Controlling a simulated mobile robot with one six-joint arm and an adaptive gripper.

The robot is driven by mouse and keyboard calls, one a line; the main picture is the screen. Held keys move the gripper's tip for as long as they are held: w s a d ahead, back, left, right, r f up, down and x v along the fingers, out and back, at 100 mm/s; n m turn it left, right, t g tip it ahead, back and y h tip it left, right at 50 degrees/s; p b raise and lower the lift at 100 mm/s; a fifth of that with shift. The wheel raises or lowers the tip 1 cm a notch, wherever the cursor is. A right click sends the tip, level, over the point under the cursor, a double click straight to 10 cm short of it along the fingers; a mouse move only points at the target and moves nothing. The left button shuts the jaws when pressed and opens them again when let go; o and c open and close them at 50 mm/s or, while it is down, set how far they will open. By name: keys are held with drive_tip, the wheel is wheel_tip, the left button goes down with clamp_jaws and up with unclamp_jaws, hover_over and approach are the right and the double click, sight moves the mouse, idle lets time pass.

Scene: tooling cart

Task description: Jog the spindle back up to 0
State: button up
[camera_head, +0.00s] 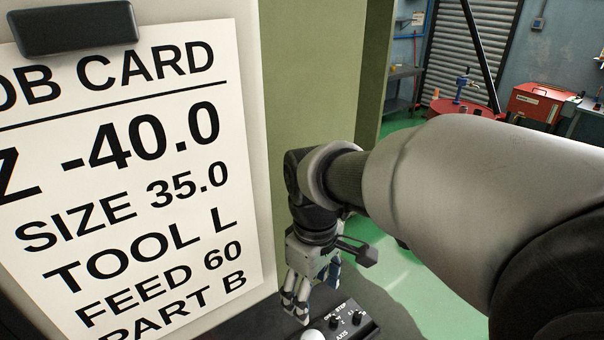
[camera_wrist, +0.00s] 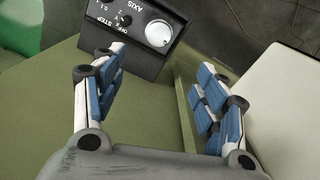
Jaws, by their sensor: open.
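A black jog pendant (camera_head: 345,322) with AXIS and STEP knobs shows at the bottom of the head view, beneath my gripper (camera_head: 310,290). It also shows at the top of the wrist view (camera_wrist: 142,62), with a pale round handwheel (camera_wrist: 158,33) on its face. The handwheel (camera_head: 312,336) is partly cut off in the head view. My gripper (camera_wrist: 160,100) is open and empty, its blue-padded fingers apart, with the pendant beyond the fingertips. A job card (camera_head: 130,200) reads Z -40.0, SIZE 35.0, TOOL L, FEED 60, PART B. The spindle and its readout are not in view.
The card hangs from a black clip (camera_head: 75,25) on a pale panel at left. A green-olive machine wall (camera_head: 305,80) stands behind my gripper.

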sight(313, 339)
wheel_tip(313, 339, down, 17)
drive_tip(key=b, duration=0.3)
drive_tip(key=shift+w+d+f+b, duration=0.1)
drive_tip(key=shift+d+f+b, duration=0.1)
drive_tip(key=shift+b, duration=0.1)
drive_tip(key=c, duration=1.1)
drive_tip(key=shift+o, duration=0.2)
drive_tip(key=shift+m, duration=0.3)
drive_tip(key=m, duration=0.6)
drive_tip(key=shift+p, duration=0.3)
drive_tip(key=m, duration=0.4)
drive_tip(key=shift+m, duration=1.8)
